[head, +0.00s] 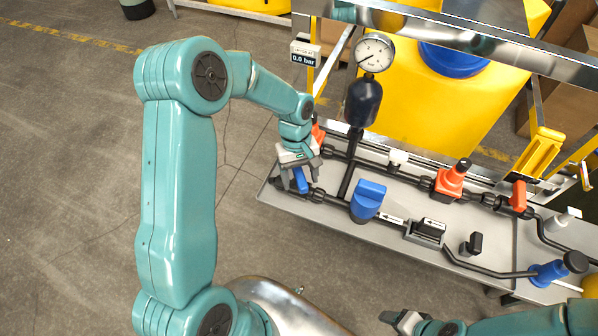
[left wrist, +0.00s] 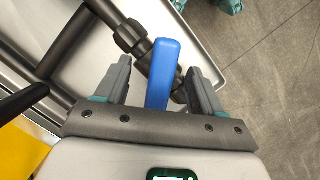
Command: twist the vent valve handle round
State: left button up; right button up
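A blue valve handle (head: 301,181) sits on the dark pipe at the left end of the grey skid tray. My left gripper (head: 300,182) is over it, pointing down. In the left wrist view the blue handle (left wrist: 163,75) stands between the two open fingers (left wrist: 160,88), with a gap on each side. No label on this valve is readable, so I cannot tell from the pictures that it is the vent valve. My right gripper (head: 402,321) is low at the bottom edge, away from the valves; its finger opening is unclear.
A larger blue part (head: 368,200) stands right of the handle on the same pipe. Orange handles (head: 518,197) and an orange-red fitting (head: 450,180) are farther right. A pressure gauge (head: 374,53) on a dark bulb (head: 363,102) rises behind. The display (head: 304,56) reads 0.0 bar.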

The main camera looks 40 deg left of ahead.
pick_arm(q)
notch_tip(320, 180, up, 7)
jog(key=p, duration=0.4)
jog(key=shift+p, duration=0.4)
jog(key=shift+c, duration=0.3)
